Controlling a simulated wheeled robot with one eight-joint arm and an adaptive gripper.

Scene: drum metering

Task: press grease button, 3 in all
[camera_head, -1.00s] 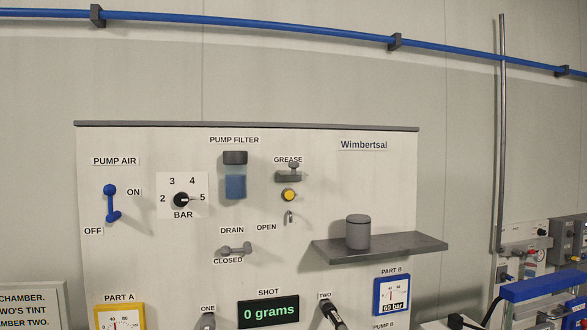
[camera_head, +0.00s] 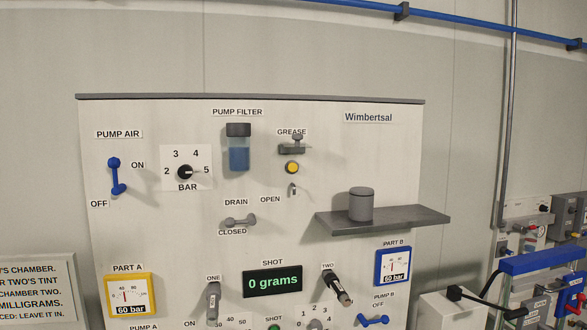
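The grease button is a round yellow button (camera_head: 292,168) in the upper right part of the white panel (camera_head: 390,145). It sits under the GREASE label (camera_head: 291,132) and a small grey grease fitting (camera_head: 292,148). A small grey nozzle or lever (camera_head: 292,190) is below it, right of the word OPEN. Nothing covers the button, and I cannot tell from here whether it is pressed in. My gripper is not in view.
A grey shelf (camera_head: 410,219) juts out from the panel at right, with a grey lidded jar (camera_head: 361,204) on it. The pump air lever (camera_head: 116,176), bar knob (camera_head: 185,172) and drain handle (camera_head: 239,220) surround the area. The shot display (camera_head: 272,282) reads 0 grams.

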